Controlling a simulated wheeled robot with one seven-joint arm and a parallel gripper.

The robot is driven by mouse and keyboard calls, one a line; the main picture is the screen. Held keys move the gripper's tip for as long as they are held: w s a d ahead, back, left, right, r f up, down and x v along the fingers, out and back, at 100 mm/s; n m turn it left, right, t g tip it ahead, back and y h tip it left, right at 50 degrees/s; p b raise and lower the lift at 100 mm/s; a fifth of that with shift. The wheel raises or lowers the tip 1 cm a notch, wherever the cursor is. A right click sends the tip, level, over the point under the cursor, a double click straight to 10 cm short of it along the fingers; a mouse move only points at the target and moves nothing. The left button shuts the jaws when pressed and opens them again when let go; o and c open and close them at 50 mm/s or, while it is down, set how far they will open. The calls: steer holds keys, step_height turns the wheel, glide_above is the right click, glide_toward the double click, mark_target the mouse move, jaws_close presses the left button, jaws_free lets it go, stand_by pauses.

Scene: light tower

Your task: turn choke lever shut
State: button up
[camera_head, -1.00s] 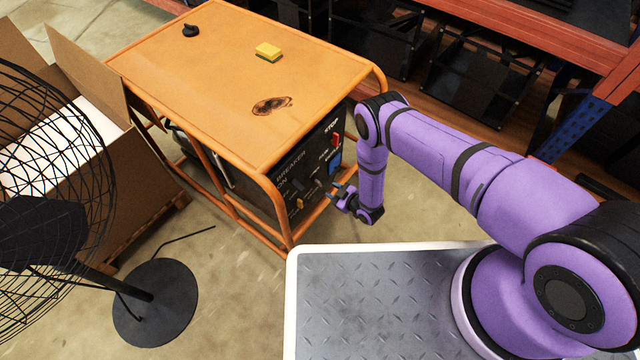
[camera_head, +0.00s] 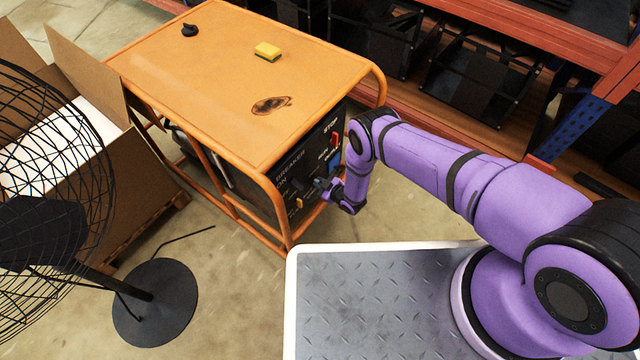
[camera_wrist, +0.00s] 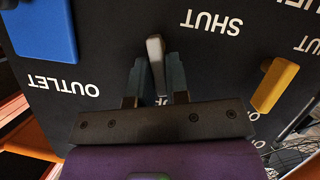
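The choke lever (camera_wrist: 156,62) is a short grey lever on the dark generator panel, seen in the wrist view near the upside-down word SHUT. It points roughly up and down in that picture. My gripper (camera_wrist: 154,75) has its two fingers apart, one on each side of the lever. A narrow gap seems to show beside it, so firm contact is not visible. The lever's lower part and a label beneath it are partly hidden by my gripper. In the head view my gripper (camera_head: 322,184) is at the panel of the orange generator (camera_head: 220,70), and the lever cannot be made out.
A blue outlet block (camera_wrist: 42,28) and a yellow lever (camera_wrist: 274,85) flank the choke lever on the panel. A red switch (camera_head: 335,139) is higher up. The orange frame tubes surround the panel. A sponge (camera_head: 267,51) lies on top. A fan (camera_head: 155,302) stands left.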

jaws_close()
steer(key=shift+s+a+f+n+t+h, duration=0.1)
steer(key=shift+s+f+n+t+h, duration=0.1)
steer(key=shift+n+t, duration=0.5)
steer(key=shift+s+a+f+n+t+h, duration=0.1)
steer(key=shift+s+a+n+t+h, duration=0.15)
steer(key=shift+n, duration=0.7)
steer(key=shift+s+f+n+t+h, duration=0.15)
steer(key=shift+n+t, duration=0.4)
steer(key=shift+n, duration=0.3)
steer(key=o, duration=0.5)
jaws_free()
